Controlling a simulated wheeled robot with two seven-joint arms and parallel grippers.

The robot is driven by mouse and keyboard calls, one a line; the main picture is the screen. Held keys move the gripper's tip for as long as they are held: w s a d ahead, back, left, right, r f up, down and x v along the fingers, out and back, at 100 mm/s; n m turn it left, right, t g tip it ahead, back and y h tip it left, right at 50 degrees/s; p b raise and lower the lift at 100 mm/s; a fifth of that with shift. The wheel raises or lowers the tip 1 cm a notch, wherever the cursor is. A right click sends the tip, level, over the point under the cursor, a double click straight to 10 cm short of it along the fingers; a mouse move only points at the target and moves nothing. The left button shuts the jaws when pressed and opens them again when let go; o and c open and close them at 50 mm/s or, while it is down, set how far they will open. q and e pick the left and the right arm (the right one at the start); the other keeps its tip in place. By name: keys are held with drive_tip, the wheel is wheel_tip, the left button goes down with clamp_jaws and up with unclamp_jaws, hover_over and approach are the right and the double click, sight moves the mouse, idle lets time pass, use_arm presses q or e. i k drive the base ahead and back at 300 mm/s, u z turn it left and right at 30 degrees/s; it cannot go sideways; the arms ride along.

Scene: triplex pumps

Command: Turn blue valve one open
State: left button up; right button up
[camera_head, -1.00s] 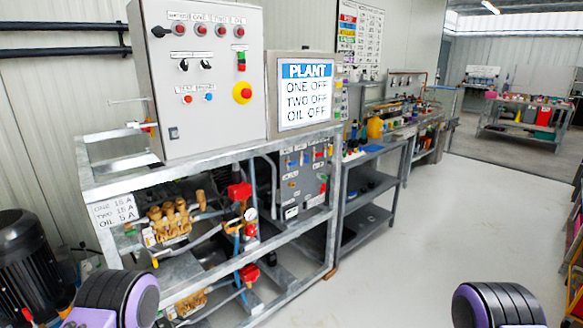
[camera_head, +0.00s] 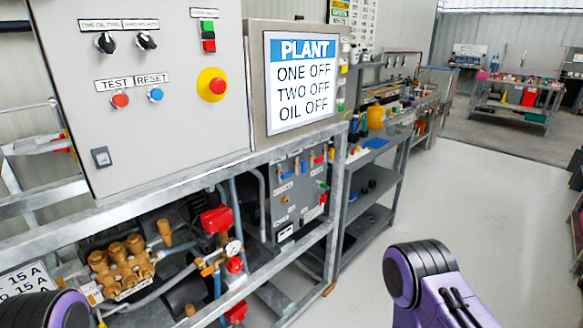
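A grey valve panel (camera_head: 284,212) stands inside the metal frame, below the plant screen. It carries small coloured handles, with blue ones (camera_head: 297,166) near its top and red and green ones beside them. The labels are too small to read, so I cannot tell which blue handle is valve one or how it is turned. Only purple and black links of my two arms show, at the lower left and lower right. Both grippers are out of view, and nothing of mine touches the panel.
A control box (camera_head: 140,90) with knobs and buttons stands on the frame (camera_head: 185,183). The plant screen (camera_head: 302,80) reads one off, two off, oil off. A brass pump (camera_head: 122,265) sits at lower left.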

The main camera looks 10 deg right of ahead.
sight(283, 176)
drive_tip(key=z, duration=0.15)
drive_tip(key=i, duration=0.45)
drive_tip(key=u, duration=0.3)
drive_tip(key=k, duration=1)
drive_tip(key=z, duration=0.85)
drive_tip(key=i, duration=0.95)
drive_tip(key=z, duration=0.4)
